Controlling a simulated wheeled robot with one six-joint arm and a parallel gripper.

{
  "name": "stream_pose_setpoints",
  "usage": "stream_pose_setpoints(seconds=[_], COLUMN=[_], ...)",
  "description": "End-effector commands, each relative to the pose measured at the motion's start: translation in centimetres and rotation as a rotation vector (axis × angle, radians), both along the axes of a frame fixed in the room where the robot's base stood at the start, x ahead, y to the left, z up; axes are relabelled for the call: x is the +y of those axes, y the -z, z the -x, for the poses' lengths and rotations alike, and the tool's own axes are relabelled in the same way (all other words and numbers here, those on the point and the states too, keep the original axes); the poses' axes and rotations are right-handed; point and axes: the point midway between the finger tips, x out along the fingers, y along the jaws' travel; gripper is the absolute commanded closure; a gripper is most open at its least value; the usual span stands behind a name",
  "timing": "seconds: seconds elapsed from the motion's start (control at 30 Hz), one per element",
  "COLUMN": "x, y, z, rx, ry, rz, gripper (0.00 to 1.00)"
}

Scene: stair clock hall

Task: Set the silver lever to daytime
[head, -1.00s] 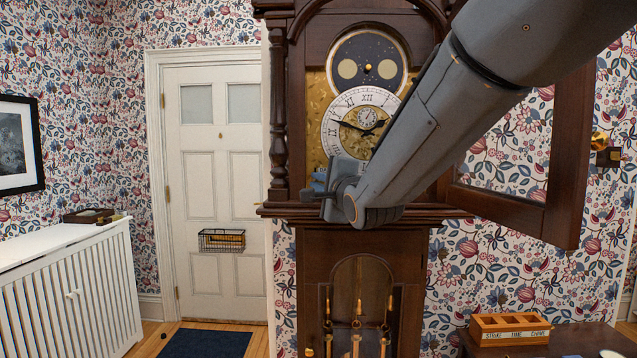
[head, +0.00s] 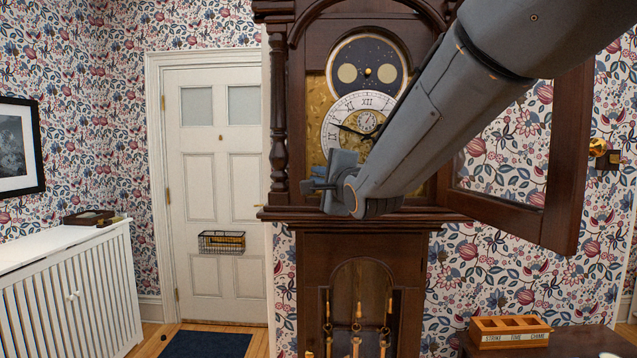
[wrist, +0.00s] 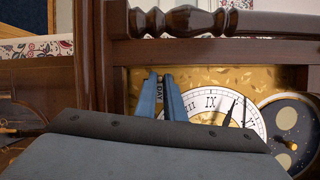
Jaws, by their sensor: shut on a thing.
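The tall dark wood clock (head: 365,232) stands open at its hood, showing a gold dial plate and a white numeral ring (head: 345,112). My gripper (head: 317,178) is at the left edge of the dial plate in the head view, partly hidden by my arm. In the wrist view, my gripper's blue fingers (wrist: 165,95) are close together on the silver lever, which they and my wrist hide. The lever's exact position cannot be seen.
The glazed hood door (head: 565,160) hangs open at the right. A turned wooden column (head: 279,110) stands just left of my gripper. Weights (head: 357,335) hang in the case below. A wooden box (head: 510,331) sits on a table at lower right.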

Motion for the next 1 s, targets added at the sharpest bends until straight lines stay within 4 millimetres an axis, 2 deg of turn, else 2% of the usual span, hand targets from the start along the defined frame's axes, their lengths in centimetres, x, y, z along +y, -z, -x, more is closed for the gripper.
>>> stream_pose_setpoints(seconds=[0.2, 0.23, 0.27, 0.67, 0.77, 1.0], x=[0.0, 0.0, 0.0, -0.1, -0.4, -1.6], y=[-0.5, -0.5, -0.5, -0.4, -0.3, -0.2], z=[0.0, 0.0, 0.0, 0.3, 1.0, 4.1], rx=[-0.009, -0.01, -0.01, -0.008, -0.007, -0.008], ry=[0.0, 0.0, 0.0, 0.0, 0.0, 0.001], rz=[-0.003, -0.004, -0.004, -0.003, -0.002, -0.003], gripper=[1.0, 0.88, 0.83, 0.83, 0.83, 0.83])
